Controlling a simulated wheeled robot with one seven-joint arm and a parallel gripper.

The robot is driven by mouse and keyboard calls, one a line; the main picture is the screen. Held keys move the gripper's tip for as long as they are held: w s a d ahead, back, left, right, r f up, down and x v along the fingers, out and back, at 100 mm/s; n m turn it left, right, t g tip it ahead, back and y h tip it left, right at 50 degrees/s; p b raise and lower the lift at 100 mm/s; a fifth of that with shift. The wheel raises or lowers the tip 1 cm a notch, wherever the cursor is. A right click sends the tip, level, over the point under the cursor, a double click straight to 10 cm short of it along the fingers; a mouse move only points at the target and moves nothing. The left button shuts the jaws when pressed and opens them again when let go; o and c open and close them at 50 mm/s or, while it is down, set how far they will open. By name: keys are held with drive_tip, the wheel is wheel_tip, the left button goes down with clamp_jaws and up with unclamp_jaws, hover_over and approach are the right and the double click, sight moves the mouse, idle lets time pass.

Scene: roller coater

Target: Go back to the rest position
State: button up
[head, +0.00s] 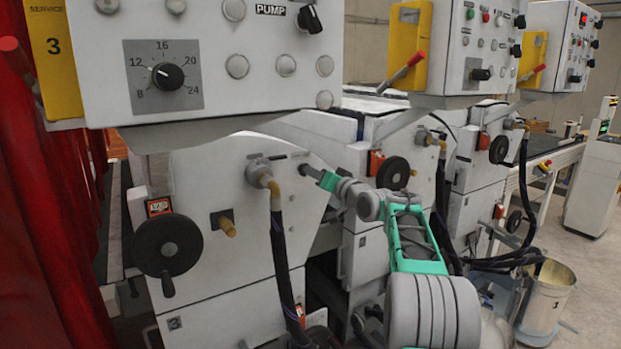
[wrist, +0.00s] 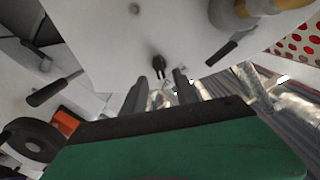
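In the head view my green and grey arm reaches forward to the side of the nearest roller coater (head: 228,185). My gripper (head: 308,171) is close to the machine's pale side panel, right of the hose fitting. In the wrist view my gripper (wrist: 160,84) shows two dark fingers standing apart, with nothing visibly held between them. A small black peg (wrist: 158,66) on the pale panel appears just beyond the gap between the fingertips. I cannot tell the exact distance to it.
A control box (head: 205,60) overhangs the nearest machine. A black handwheel (head: 167,246) and a dark hose (head: 281,250) are on its front. More coaters stand to the right, with another handwheel (head: 393,173). Red curtains (head: 35,220) hang at left.

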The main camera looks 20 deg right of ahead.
drive_tip(key=s, duration=0.3)
drive_tip(key=shift+s+d+b, duration=0.1)
drive_tip(key=shift+d+b, duration=0.2)
drive_tip(key=shift+b, duration=0.05)
